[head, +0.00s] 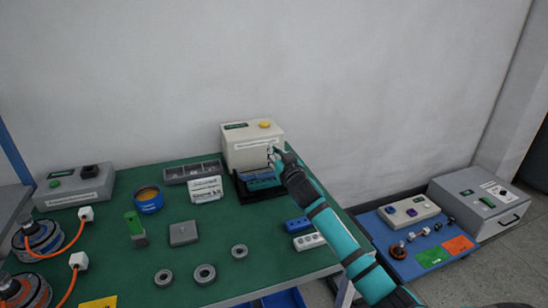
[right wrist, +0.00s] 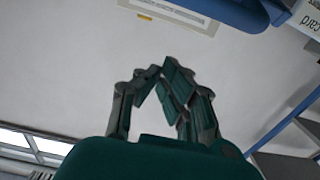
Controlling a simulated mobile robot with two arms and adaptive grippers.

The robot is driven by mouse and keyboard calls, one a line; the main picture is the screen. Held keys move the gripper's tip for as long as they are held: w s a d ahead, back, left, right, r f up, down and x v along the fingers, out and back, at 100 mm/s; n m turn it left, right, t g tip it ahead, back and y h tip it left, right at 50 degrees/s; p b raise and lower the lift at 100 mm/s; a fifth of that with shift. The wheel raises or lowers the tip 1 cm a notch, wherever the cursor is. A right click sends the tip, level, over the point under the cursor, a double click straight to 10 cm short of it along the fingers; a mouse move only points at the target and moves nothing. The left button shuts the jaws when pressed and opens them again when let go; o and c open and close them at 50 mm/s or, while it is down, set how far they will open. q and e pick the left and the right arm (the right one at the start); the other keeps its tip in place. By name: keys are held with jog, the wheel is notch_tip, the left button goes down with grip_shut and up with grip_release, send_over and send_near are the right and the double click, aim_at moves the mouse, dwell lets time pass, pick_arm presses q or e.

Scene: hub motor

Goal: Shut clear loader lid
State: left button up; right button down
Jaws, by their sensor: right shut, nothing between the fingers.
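The loader (head: 240,148) is a cream box with a yellow button on top, at the back of the green bench. Blue parts (head: 262,180) lie in a dark tray at its front. I cannot make out the clear lid itself or its angle; my right gripper partly covers the loader's front right. My right gripper (head: 272,152) is at the front right of the loader, with its fingers shut and empty. I cannot tell whether it touches the loader. In the right wrist view the fingertips (right wrist: 158,72) come together before a pale surface. My left gripper is out of view.
On the green bench (head: 110,245) are a grey control box (head: 75,187), a blue tin (head: 148,200), a grey parts tray (head: 192,172), hub motors with orange cables, several rings and blue and white blocks (head: 298,225).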

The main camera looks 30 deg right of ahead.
jog(key=s+a+f+b, duration=0.1)
jog(key=s+f+b, duration=0.1)
jog(key=s+f, duration=0.3)
jog(key=shift+s+f, duration=0.15)
jog(key=shift+f, duration=1.75)
jog(key=shift+a, duration=0.1)
notch_tip(320, 180, up, 10)
